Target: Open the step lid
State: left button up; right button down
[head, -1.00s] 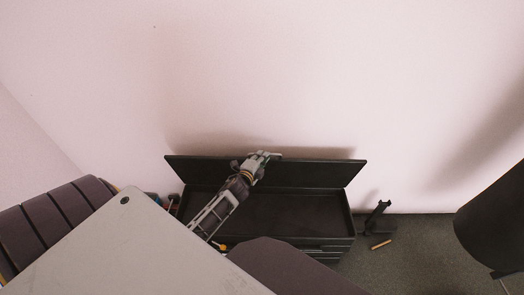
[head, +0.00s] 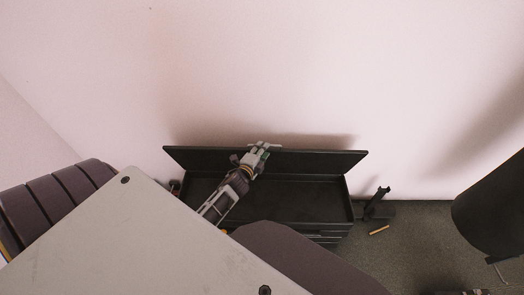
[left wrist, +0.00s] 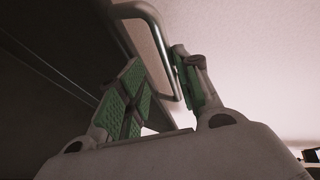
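The step is a long black box (head: 290,207) on the floor against the wall. Its black lid (head: 320,160) stands raised along the back, and the dark inside shows. My left gripper (head: 262,147) is at the lid's upper edge, left of its middle. In the left wrist view, a bent metal handle (left wrist: 158,38) on the dark lid (left wrist: 45,85) runs down between the green-padded fingers of my left gripper (left wrist: 158,62). The fingers are apart with a gap around the bar; firm contact is not clear. My right gripper is not in view.
A pale wall (head: 260,70) rises close behind the lid. A large black rounded object (head: 492,208) stands at far right.

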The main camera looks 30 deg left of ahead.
pick_arm(q)
jog(key=v, duration=1.2)
dwell(0.9)
dwell(0.6)
